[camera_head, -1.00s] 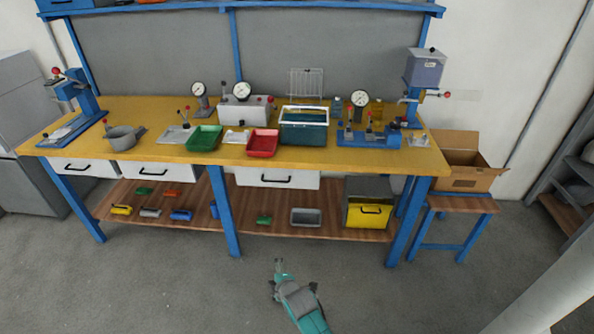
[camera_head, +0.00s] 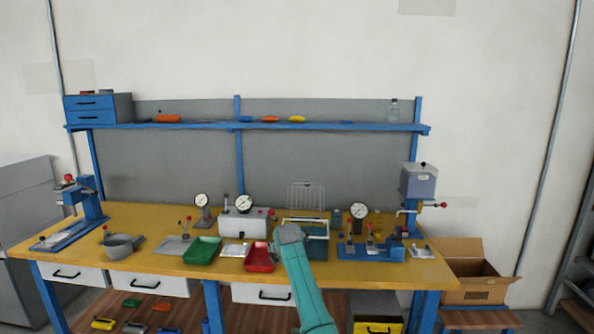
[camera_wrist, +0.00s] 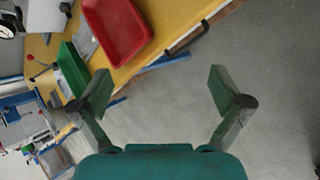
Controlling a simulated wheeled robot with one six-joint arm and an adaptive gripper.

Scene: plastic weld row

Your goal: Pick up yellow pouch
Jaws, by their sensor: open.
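A small yellow item (camera_head: 297,119), which looks like the yellow pouch, lies on the blue upper shelf (camera_head: 350,127) above the workbench, right of the shelf's middle. Another yellow item (camera_head: 103,325) lies on the low wooden shelf under the bench; it is too small to identify. My gripper (camera_wrist: 160,90) is open and empty in the wrist view, with grey floor and the bench edge beyond its fingers. In the head view my arm rises in front of the bench and hides the gripper's fingers. The yellow item does not show in the wrist view.
Two orange items (camera_head: 270,119) (camera_head: 167,119) share the upper shelf, with a clear bottle (camera_head: 393,110) at its right end. On the yellow bench (camera_head: 150,262) stand a green tray (camera_head: 202,250), a red tray (camera_head: 259,258), dial gauges and presses. A cardboard box (camera_head: 470,275) stands at right.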

